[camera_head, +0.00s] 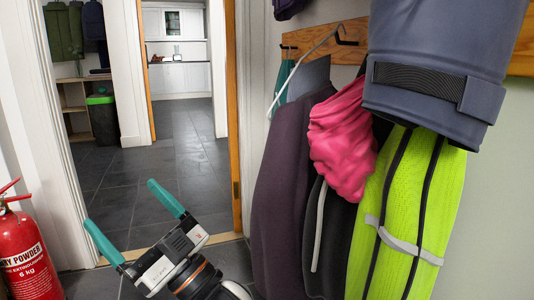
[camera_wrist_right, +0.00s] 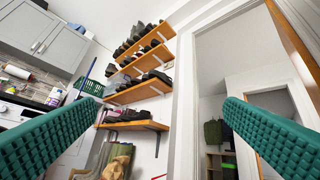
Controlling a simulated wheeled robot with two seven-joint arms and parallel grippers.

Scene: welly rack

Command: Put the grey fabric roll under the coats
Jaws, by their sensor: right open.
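The coats hang on the right wall in the head view: a dark purple coat (camera_head: 281,190), a black garment (camera_head: 340,235) and a yellow high-visibility garment (camera_head: 415,205). A slate-blue fabric piece (camera_head: 430,75) with a black elastic band is in front of them at the upper right; I cannot tell whether it is a garment. I can make out no separate grey fabric roll. My right gripper (camera_head: 120,203) is open and empty, low in front of the doorway and left of the coats. Its teal fingers also show in the right wrist view (camera_wrist_right: 164,100). My left gripper is not in view.
A red fire extinguisher (camera_head: 25,250) stands at the lower left. The open doorway shows clear dark floor tiles (camera_head: 185,160) and a black bin (camera_head: 103,120). A pink item (camera_head: 342,140) hangs over the coats. The wrist view shows shoe shelves (camera_wrist_right: 138,90).

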